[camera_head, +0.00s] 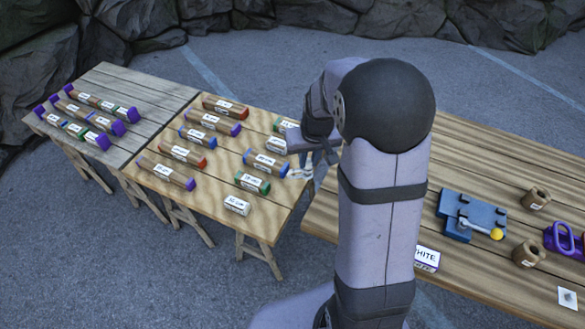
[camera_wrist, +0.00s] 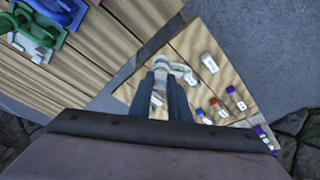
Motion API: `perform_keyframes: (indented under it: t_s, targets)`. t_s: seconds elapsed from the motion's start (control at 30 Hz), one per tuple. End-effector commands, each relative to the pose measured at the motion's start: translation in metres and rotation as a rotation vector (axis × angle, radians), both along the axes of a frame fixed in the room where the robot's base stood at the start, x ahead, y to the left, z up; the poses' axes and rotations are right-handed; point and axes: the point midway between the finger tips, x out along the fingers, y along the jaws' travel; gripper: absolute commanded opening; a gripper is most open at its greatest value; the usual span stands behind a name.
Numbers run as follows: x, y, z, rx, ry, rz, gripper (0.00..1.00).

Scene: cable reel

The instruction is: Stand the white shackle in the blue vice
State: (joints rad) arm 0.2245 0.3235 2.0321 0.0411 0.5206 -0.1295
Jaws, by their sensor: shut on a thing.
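My gripper (camera_head: 322,160) is over the right part of the middle table, beside my arm. In the wrist view its two fingers (camera_wrist: 168,84) are shut on the white shackle (camera_wrist: 181,68), whose curved part shows beyond the fingertips. In the head view only a small pale part of the shackle (camera_head: 300,174) shows beside the fingers. I cannot tell whether it touches the table. The blue vice (camera_head: 485,213), with a lever ending in a yellow ball, is on the right table, well apart from my gripper. I see no object in it.
A white box (camera_head: 237,205) is near the front. The right table (camera_head: 480,285) holds brown rings (camera_head: 537,198), a purple shackle (camera_head: 565,238) and a WHITE label box (camera_head: 427,258).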

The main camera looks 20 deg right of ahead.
Motion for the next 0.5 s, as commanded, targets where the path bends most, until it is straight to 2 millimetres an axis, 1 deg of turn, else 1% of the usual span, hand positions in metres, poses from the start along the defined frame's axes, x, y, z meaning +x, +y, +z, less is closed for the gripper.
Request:
perform_keyframes:
  t_s: [0.03, 0.07, 0.1, 0.17, 0.2, 0.27, 0.3, 0.37, 0.4, 0.5]
  targets:
    - [0.002, -0.025, 0.005, -0.001, -0.001, -0.04, 0.0]
    - [0.001, -0.039, 0.006, -0.001, 0.0, -0.055, 0.0]
    - [0.001, -0.057, 0.007, -0.001, 0.001, -0.078, 0.0]
    - [-0.001, -0.084, 0.009, -0.001, 0.002, -0.112, 0.0]
    - [-0.003, -0.101, 0.011, -0.002, 0.001, -0.134, 0.0]
    - [-0.009, -0.128, 0.013, -0.002, 0.001, -0.166, 0.0]
    - [-0.013, -0.145, 0.014, -0.002, 0.001, -0.186, 0.0]
    - [-0.02, -0.17, 0.016, -0.003, 0.0, -0.218, 0.0]
    - [-0.026, -0.187, 0.017, -0.002, 0.0, -0.238, 0.0]
    - [-0.043, -0.226, 0.019, -0.003, -0.001, -0.286, 0.0]
